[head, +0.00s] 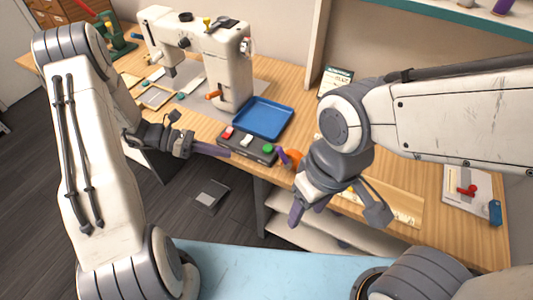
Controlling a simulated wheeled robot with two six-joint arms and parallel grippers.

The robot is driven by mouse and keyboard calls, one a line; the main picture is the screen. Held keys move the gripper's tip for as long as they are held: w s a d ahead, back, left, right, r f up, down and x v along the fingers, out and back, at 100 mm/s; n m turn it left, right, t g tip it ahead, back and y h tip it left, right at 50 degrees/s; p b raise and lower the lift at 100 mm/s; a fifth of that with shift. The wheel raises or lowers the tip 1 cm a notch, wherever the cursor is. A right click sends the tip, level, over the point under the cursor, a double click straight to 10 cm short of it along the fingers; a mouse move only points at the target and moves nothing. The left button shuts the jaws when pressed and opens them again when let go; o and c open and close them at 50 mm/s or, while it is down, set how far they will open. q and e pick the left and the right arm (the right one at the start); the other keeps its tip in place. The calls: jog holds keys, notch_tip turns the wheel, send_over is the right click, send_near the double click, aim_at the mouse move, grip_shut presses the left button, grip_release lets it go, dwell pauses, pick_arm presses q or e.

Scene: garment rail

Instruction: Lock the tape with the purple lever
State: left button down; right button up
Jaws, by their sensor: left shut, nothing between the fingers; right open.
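A small purple piece (283,157), which looks like the purple lever, sits beside an orange body (295,155) near the table's front edge. My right arm partly hides the orange body. A pale marked strip (403,216), possibly the tape, lies on the table to the right, partly behind my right gripper. My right gripper (336,212) is open, in front of the table edge and below the orange body, with nothing between its fingers. My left gripper (222,152) is shut and empty, left of the purple piece, near a control box.
The dark control box (246,146) has red, white and green buttons. A blue tray (263,118) and a white sewing machine (225,62) stand behind it. A white board with a red lever (467,190) lies at the right. A shelf edge (450,17) hangs above.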

pick_arm(q)
jog(key=p, duration=0.1)
send_near(284, 157)
notch_tip(284, 157, down, 5)
jog(key=d, duration=0.1)
jog(key=shift+w+d+r+p, duration=0.1)
jog(key=shift+d+r+p, duration=0.25)
jog(key=shift+d, duration=0.25)
jog(key=shift+d+r+p, duration=0.25)
jog(key=shift+d+r, duration=0.15)
jog(key=shift+d, duration=0.25)
jog(key=shift+w+d+r, duration=0.2)
jog(key=shift+d, duration=0.35)
